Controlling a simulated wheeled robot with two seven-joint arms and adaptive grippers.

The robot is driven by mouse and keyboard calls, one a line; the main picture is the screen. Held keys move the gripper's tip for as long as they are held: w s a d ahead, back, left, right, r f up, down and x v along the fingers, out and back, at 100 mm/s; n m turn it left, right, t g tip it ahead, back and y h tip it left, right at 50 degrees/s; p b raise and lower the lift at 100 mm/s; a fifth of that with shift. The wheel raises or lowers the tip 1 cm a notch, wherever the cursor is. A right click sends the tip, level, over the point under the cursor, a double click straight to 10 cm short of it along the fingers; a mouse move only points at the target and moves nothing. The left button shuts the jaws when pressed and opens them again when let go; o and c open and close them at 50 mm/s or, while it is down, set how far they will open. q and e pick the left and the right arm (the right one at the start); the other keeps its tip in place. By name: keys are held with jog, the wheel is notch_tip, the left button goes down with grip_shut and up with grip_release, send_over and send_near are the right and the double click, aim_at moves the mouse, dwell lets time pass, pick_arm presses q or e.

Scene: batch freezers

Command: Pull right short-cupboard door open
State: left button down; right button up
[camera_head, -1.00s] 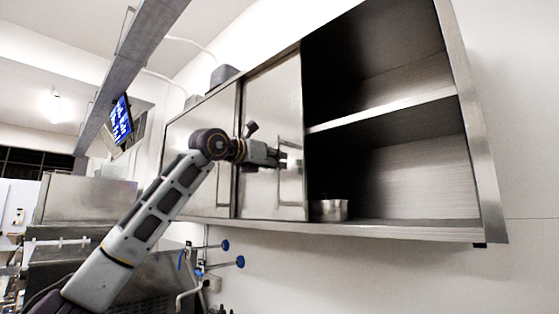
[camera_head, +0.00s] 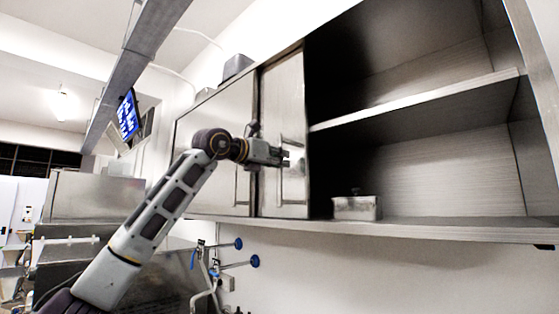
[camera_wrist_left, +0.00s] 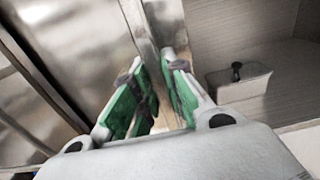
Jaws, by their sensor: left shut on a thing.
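The right short-cupboard door (camera_head: 268,100) is a shiny metal panel beside the wide opening of a wall cupboard. Its upright bar handle (camera_head: 293,190) is near the opening edge. My left gripper (camera_head: 285,157) reaches the handle from the left and is shut on it. In the left wrist view my left gripper's (camera_wrist_left: 156,78) green-padded fingers straddle a narrow strip beside the door edge; the fingers hide much of the handle. My right gripper is not in view.
The left cupboard door (camera_head: 215,145) adjoins the right one. A lidded metal container (camera_head: 356,208) stands on the cupboard floor, inside the opening. A bare shelf (camera_head: 420,102) crosses above it. Blue-handled taps (camera_head: 238,262) are below.

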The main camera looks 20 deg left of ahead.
pick_arm(q)
jog(key=c, duration=1.4)
grip_release()
jog(key=shift+d, duration=0.1)
jog(key=shift+c, duration=0.2)
jog(key=v, duration=1.2)
